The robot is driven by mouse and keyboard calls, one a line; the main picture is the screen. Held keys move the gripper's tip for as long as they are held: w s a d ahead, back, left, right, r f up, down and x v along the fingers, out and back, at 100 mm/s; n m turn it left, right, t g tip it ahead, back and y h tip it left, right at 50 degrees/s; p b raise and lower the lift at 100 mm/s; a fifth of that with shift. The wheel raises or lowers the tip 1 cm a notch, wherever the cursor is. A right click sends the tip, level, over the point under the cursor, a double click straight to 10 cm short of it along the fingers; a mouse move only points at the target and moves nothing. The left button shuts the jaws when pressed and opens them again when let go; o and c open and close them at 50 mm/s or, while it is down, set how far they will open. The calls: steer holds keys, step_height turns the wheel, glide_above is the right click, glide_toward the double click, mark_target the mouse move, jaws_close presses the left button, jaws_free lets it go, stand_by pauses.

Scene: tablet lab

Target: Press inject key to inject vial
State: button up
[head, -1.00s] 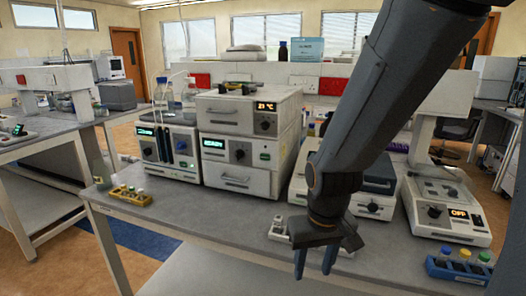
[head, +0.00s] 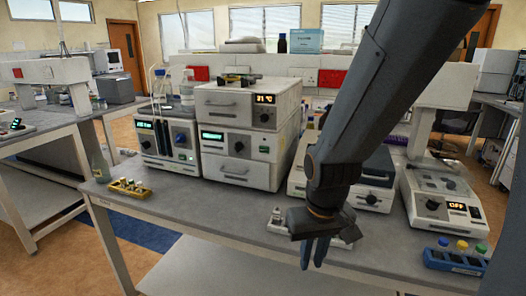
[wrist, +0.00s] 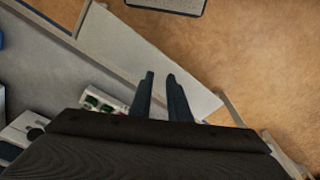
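A stacked instrument (head: 240,140) stands on the lab bench. Its upper unit has an amber temperature display. Its lower unit has a green-lit display (head: 212,136), a black knob and a small green key (head: 265,150); I cannot read the key's label. My gripper (head: 313,266) hangs at the bench's front edge, to the right of and nearer than the instrument, touching nothing. Its fingers point down. In the wrist view my gripper (wrist: 160,76) shows two fingers with a gap between them, empty. Small vials stand in a yellow rack (head: 130,190) at the bench's left.
A pump-like unit (head: 167,142) with bottles on top stands left of the stack. A small white tray (head: 280,224) lies behind my gripper. A hotplate-like device (head: 440,200) and a blue vial rack (head: 455,262) are at the right.

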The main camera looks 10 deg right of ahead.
jaws_close()
stand_by(0.5)
stand_by(0.9)
